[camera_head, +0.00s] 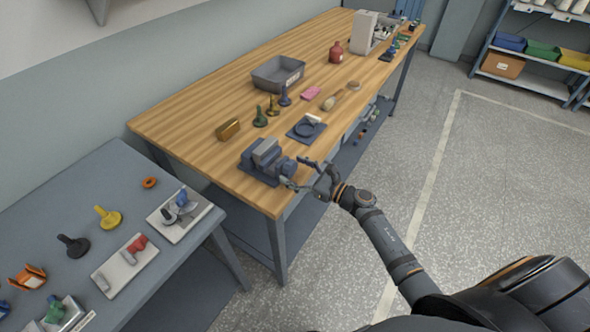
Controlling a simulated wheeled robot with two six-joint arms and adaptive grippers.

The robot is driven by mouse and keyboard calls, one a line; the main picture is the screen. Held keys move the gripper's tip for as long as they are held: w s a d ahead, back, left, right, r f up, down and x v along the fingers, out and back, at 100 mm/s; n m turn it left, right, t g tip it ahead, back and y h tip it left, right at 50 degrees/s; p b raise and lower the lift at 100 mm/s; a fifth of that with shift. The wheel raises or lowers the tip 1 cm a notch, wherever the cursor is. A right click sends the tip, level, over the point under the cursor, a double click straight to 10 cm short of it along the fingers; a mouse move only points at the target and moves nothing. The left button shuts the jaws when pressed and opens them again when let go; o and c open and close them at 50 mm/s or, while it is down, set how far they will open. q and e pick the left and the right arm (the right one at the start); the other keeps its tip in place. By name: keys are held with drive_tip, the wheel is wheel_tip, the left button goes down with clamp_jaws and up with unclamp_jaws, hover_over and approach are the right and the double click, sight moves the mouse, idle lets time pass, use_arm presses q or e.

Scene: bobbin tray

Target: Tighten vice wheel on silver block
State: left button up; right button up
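The dark blue-grey vice (250,171) sits at the front edge of the wooden bench. The silver block (265,150) is at its jaws, upright; whether the jaws press on it is too small to tell. The vice wheel is not clearly made out; it would be beside my gripper on the right end of the vice. My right gripper (299,173) is just right of the vice, at the bench's front edge. Its two fingers are spread apart towards the vice, with nothing seen held between them. My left gripper is not in view.
On the wooden bench (185,122) behind the vice are a brass-coloured block (228,130), several bobbin-like pieces, a dark plate with a ring (306,128) and a grey tray (278,73). A grey table (45,213) with coloured parts stands at left. Open floor lies right.

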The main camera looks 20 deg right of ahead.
drive_tip(key=c, duration=1.1)
drive_tip(key=shift+m, duration=0.3)
drive_tip(key=m, duration=0.3)
drive_tip(key=shift+o, duration=0.2)
drive_tip(key=shift+m+p, duration=0.35)
drive_tip(key=shift+m, duration=1.35)
drive_tip(key=shift+d+f, duration=0.1)
drive_tip(key=o, duration=1.2)
drive_tip(key=shift+c, duration=0.2)
